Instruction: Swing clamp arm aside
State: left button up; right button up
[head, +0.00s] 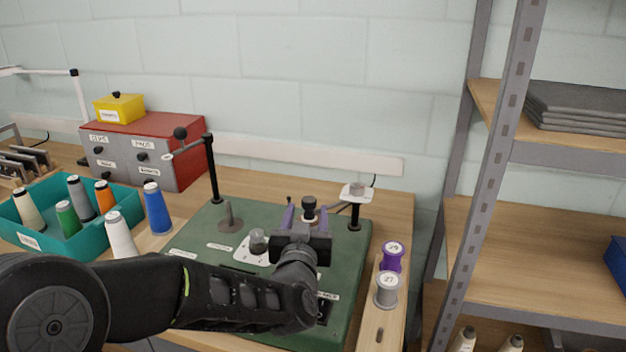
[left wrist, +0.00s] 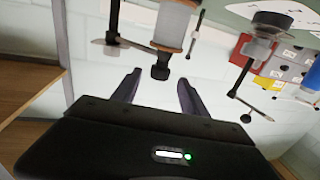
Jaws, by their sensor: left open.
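My left gripper (head: 307,212) is over the green board (head: 205,238), open. Its two grey-purple fingers stand on either side of a black knob (head: 309,203), with gaps visible. A black post (head: 212,172) at the board's back left carries a thin arm with a black ball (head: 180,133). I cannot tell which part is the clamp arm. My gripper and forearm hide the board's front middle. My right gripper is not in view.
A black post with a white plate (head: 356,193) stands just right behind the gripper. A purple spool (head: 393,256) and grey spool (head: 387,289) stand on the right strip. A blue cone (head: 157,208), white cone (head: 120,236) and teal tray (head: 85,248) are left.

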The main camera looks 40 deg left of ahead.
aim_at(310, 197)
pick_arm(q)
jog(key=shift+w, duration=0.1)
jog(key=shift+r, duration=0.1)
jog(key=p+x, duration=0.1)
jog(key=x, duration=0.6)
jog(key=shift+w+a, duration=0.15)
jog(key=shift+w, duration=0.15)
jog(key=shift+c, duration=0.4)
grip_shut()
dwell(1.0)
